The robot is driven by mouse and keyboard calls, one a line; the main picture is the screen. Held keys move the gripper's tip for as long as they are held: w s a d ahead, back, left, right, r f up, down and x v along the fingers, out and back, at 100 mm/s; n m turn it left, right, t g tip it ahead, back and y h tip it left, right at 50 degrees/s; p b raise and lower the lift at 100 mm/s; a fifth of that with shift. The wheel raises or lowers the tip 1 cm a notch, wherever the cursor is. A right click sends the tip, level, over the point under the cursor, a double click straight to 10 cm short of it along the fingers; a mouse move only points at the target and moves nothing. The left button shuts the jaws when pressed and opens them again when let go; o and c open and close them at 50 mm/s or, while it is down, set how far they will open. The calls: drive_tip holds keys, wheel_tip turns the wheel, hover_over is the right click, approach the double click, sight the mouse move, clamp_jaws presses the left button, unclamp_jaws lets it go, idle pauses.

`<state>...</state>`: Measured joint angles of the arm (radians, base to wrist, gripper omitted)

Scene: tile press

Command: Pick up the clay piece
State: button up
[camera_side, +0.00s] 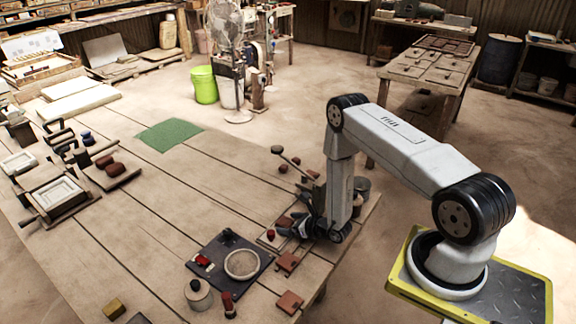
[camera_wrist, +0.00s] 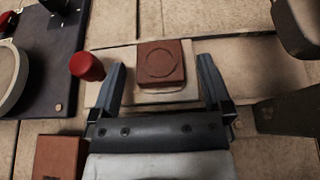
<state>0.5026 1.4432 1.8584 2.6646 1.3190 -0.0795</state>
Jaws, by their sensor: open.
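In the wrist view a reddish-brown square clay piece (camera_wrist: 175,77) with a round imprint lies on a pale slab (camera_wrist: 185,97). My gripper (camera_wrist: 162,66) is open, with one finger on each side of the piece and a gap on both sides. In the side view my gripper (camera_side: 302,229) is low over the table's right edge, and the clay piece (camera_side: 284,221) shows partly beside it. Whether the fingers are level with the piece or above it is hard to tell.
A red knob (camera_wrist: 87,66) stands close to the left finger. Another brown square (camera_wrist: 57,157) lies at lower left. A black plate (camera_side: 215,252) with a round disc is left of my gripper. Dark press parts (camera_wrist: 292,112) are at right. A green mat (camera_side: 168,134) lies farther back.

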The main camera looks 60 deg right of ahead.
idle(0.5)
clamp_jaws()
drive_tip(key=shift+r, duration=0.1)
drive_tip(key=shift+r, duration=0.6)
drive_tip(key=s+a+r, duration=0.3)
drive_tip(key=s+r, duration=0.8)
drive_tip(key=s, duration=0.2)
drive_tip(key=shift+s+a+r, duration=0.25)
drive_tip(key=shift+r, duration=0.05)
